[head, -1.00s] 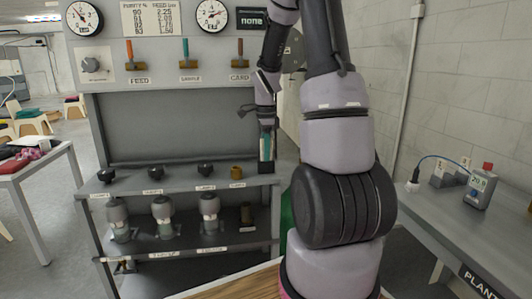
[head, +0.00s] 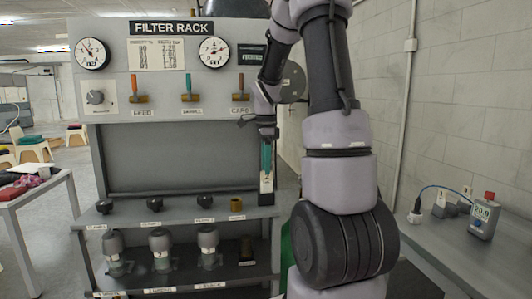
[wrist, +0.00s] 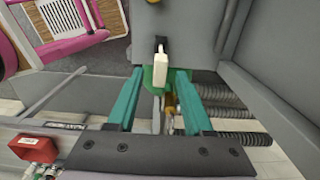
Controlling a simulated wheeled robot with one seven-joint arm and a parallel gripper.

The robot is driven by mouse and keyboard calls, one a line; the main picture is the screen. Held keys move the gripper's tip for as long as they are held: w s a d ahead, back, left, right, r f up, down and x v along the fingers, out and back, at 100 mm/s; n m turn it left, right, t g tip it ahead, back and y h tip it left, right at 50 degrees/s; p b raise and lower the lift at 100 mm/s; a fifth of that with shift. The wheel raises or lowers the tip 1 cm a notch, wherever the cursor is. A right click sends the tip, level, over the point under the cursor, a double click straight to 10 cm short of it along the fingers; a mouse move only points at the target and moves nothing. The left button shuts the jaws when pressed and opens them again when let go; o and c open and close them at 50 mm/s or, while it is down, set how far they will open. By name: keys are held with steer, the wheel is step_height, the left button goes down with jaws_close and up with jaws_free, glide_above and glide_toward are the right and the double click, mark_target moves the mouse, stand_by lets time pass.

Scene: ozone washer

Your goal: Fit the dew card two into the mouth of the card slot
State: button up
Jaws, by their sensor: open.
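My gripper (wrist: 160,74) is open, its two teal fingers apart. In the head view its fingers (head: 266,157) hang in front of the rack's right side. A narrow white piece (wrist: 160,64), probably the dew card, lies between the fingertips in the wrist view, with gaps on both sides. Its far end meets a dark opening in a grey surface; I cannot tell whether this is the card slot's mouth or how deep it sits. In the head view a pale piece (head: 266,183) shows just under the fingers. A green part (wrist: 181,78) is behind the white piece.
The filter rack (head: 150,60) carries gauges and levers. Its upper shelf (head: 180,215) holds dark knobs and a brass piece (head: 236,203); grey canisters (head: 160,250) stand below. A grey bench (head: 440,245) is at the right. Black coiled hoses (wrist: 235,120) run beside my right finger.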

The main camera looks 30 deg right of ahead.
step_height(320, 180, up, 5)
steer(key=shift+f, duration=0.1)
steer(key=s+a+r+n+t, duration=0.2)
steer(key=s+a+r+n, duration=0.1)
steer(key=s+a+n, duration=0.1)
steer(key=s+a+r+n+t+y, duration=0.1)
steer(key=s+a+r+n+t, duration=0.1)
steer(key=s+a+n, duration=0.3)
steer(key=s+a+r+n+t+y, duration=0.1)
steer(key=s+a+r+n+t, duration=0.2)
steer(key=s+n, duration=0.5)
step_height(320, 180, up, 2)
steer(key=s+a, duration=0.1)
steer(key=s, duration=0.1)
steer(key=shift+s+a, duration=0.2)
steer(key=shift+s, duration=0.15)
steer(key=shift+r, duration=0.1)
